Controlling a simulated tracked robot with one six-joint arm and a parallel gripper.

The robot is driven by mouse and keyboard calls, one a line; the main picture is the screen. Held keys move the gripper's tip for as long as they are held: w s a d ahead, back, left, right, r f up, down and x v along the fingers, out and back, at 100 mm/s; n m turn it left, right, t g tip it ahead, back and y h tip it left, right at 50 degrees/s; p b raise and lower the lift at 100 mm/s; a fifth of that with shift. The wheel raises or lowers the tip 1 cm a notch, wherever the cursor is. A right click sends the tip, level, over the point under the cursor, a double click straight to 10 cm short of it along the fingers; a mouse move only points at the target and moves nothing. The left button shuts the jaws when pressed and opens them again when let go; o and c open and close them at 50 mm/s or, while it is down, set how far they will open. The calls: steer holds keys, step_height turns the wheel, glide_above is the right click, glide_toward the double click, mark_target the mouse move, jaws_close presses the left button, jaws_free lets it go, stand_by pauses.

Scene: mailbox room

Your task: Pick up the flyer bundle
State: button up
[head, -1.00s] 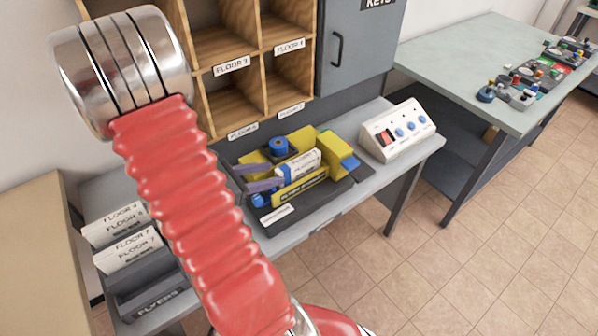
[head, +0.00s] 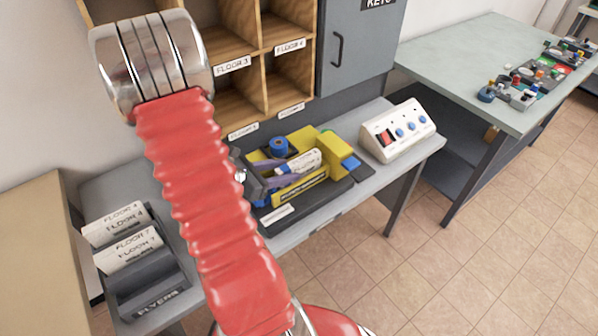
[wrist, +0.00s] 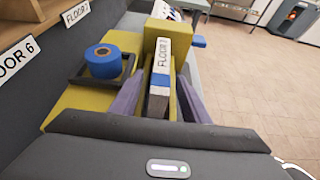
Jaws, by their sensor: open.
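A white flyer bundle (head: 303,161) with a blue band lies in the yellow and black machine (head: 343,150) on the grey bench. In the wrist view the bundle (wrist: 158,87) lies lengthwise in the channel, with a floor label on its white end. My gripper (wrist: 160,92) is open, with one purple finger on each side of the bundle. A gap shows at least on the left side; contact on the right is hard to tell. In the head view my gripper (head: 292,171) reaches the machine from the left, and my red arm covers part of it.
A blue roll (wrist: 103,60) sits on the machine beside the channel. A white control box (head: 398,131) stands to the right. A FLYERS tray (head: 158,297) with labelled bundles is at the left. Wooden pigeonholes (head: 262,95) rise behind the bench.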

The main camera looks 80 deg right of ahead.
steer(key=shift+x, duration=1.25)
steer(key=shift+c, duration=0.2)
jaws_close()
